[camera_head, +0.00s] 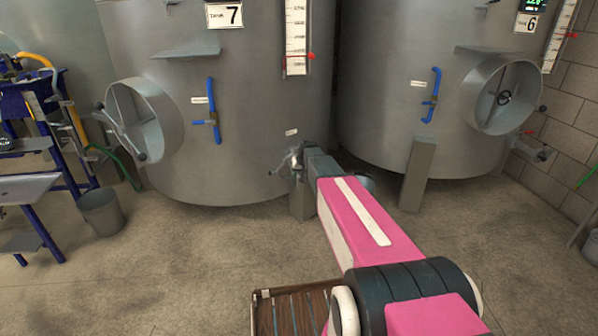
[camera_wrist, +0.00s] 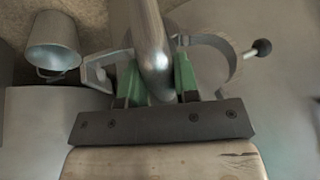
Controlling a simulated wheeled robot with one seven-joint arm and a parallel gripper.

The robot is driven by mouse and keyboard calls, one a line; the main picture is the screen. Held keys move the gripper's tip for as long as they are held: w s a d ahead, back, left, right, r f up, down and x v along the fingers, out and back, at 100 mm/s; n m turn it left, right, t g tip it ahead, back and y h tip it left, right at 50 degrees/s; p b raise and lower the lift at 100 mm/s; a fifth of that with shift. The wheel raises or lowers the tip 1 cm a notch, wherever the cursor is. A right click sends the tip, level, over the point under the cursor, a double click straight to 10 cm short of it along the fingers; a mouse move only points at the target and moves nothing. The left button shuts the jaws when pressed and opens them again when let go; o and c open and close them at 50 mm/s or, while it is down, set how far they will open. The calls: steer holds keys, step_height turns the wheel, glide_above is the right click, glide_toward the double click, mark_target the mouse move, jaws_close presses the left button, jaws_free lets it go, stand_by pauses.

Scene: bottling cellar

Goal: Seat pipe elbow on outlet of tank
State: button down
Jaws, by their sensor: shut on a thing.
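In the wrist view the green-padded fingers of my gripper (camera_wrist: 158,80) are shut on a shiny metal pipe, the pipe elbow (camera_wrist: 150,38). The elbow runs up and out of the top of that view, so its far end is hidden. In the head view my gripper (camera_head: 301,165) is low in front of tank 7 (camera_head: 250,110), with small bright metal (camera_head: 290,160) beside it. A metal clamp ring with a black ball knob (camera_wrist: 262,47) shows right of the elbow in the wrist view. I cannot tell whether elbow and outlet touch; the arm hides that spot.
Tank 6 (camera_head: 400,60) stands to the right, on a leg (camera_head: 417,175). A grey bucket (camera_head: 101,212) is on the floor at left, beside a blue-framed stand (camera_head: 45,215). A brown slatted crate (camera_head: 268,300) is near my arm. The floor front left is clear.

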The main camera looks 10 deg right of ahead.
steer(key=shift+f, duration=2.7)
steer(key=shift+f, duration=0.6)
steer(key=c, duration=0.8)
jaws_free()
steer(key=v, duration=1)
steer(key=shift+s+r, duration=0.15)
steer(key=shift+r, duration=0.2)
